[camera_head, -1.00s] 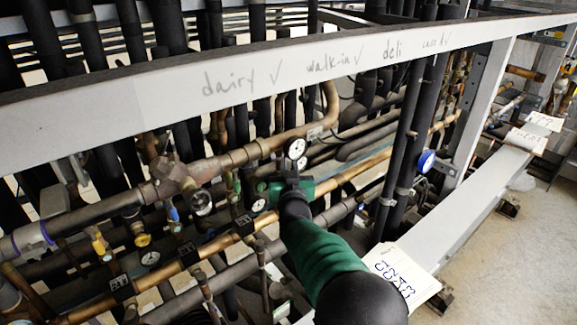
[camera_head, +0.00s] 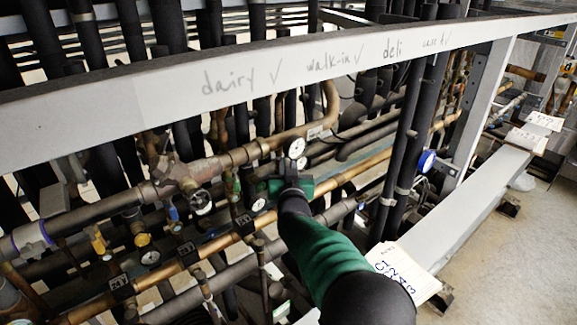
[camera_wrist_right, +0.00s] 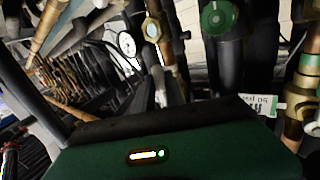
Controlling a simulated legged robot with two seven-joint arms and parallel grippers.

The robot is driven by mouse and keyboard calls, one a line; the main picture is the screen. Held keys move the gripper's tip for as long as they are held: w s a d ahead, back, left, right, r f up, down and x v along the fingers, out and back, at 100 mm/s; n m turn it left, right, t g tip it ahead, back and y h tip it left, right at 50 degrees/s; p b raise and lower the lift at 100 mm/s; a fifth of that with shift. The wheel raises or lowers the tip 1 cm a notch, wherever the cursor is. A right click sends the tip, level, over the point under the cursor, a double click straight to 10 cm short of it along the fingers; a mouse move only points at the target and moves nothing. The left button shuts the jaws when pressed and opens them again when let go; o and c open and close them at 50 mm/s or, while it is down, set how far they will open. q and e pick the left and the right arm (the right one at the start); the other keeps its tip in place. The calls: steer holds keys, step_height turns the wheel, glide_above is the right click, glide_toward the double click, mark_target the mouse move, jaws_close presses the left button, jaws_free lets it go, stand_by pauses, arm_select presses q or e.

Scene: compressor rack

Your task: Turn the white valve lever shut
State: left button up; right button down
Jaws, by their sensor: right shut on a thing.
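My right arm reaches in from the lower right of the head view, its right gripper (camera_head: 284,178) among the pipes just below a round white-faced gauge (camera_head: 296,148). In the right wrist view the fingers of the right gripper (camera_wrist_right: 158,88) are close together. A thin white valve lever (camera_wrist_right: 159,53) runs down from a brass valve (camera_wrist_right: 152,28) to the fingertips, and the gripper is shut on it. The exact contact is small and partly hidden by the fingers. In the head view the lever is hidden behind the gripper. My left gripper is not in view.
A pale rack beam (camera_head: 150,105) with handwriting crosses above the arm. A copper pipe (camera_head: 345,180) runs close by the gripper. Dark vertical pipes (camera_head: 400,150) stand to the right. Paper tags (camera_head: 405,270) lie on the lower beam near my forearm.

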steer(key=shift+s+a+r+m+g+y+p, duration=0.25)
steer(key=shift+a+m+g, duration=0.2)
steer(key=shift+m+g, duration=0.55)
steer(key=shift+s+a+r+m+g+y+p, duration=0.15)
steer(key=shift+s+a+r+m+g+y, duration=0.2)
steer(key=shift+m+g, duration=0.6)
steer(key=shift+a+m+t, duration=0.15)
steer(key=shift+m+t, duration=0.1)
steer(key=c, duration=1.4)
jaws_free()
steer(key=shift+w+f, duration=0.1)
steer(key=shift+w, duration=0.05)
